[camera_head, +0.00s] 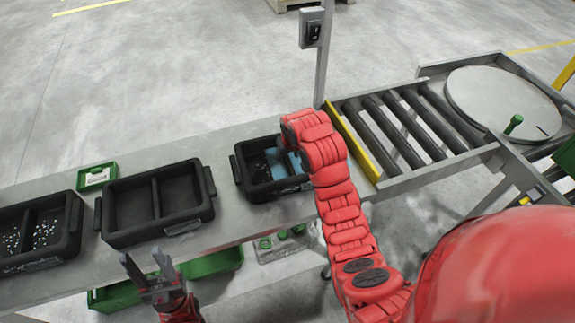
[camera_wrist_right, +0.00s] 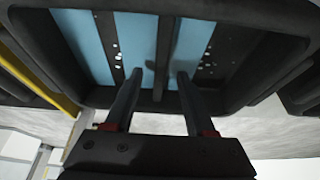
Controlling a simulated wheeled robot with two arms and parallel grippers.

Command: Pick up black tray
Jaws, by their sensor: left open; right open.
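Three black trays stand in a row on the grey table. The right black tray (camera_head: 280,191) holds light blue strips and small pale bits; its interior also fills the right wrist view, where its rim shows (camera_wrist_right: 275,22). The middle black tray (camera_head: 125,236) has a divider and looks empty. The left black tray (camera_head: 50,263) holds small white pieces. My right gripper (camera_wrist_right: 159,74) is open, its two fingers pointing at the right tray; contact cannot be told. In the head view, my red right arm hides it. My left gripper (camera_head: 148,268) is open and empty, near the table's front edge below the middle tray.
A roller conveyor (camera_head: 410,125) with a yellow edge bar (camera_head: 352,142) adjoins the table's right end, leading to a round metal plate (camera_head: 500,95). A grey post (camera_head: 324,60) stands behind. A small green labelled box (camera_head: 97,176) sits behind the trays. Green bins (camera_head: 215,262) lie below.

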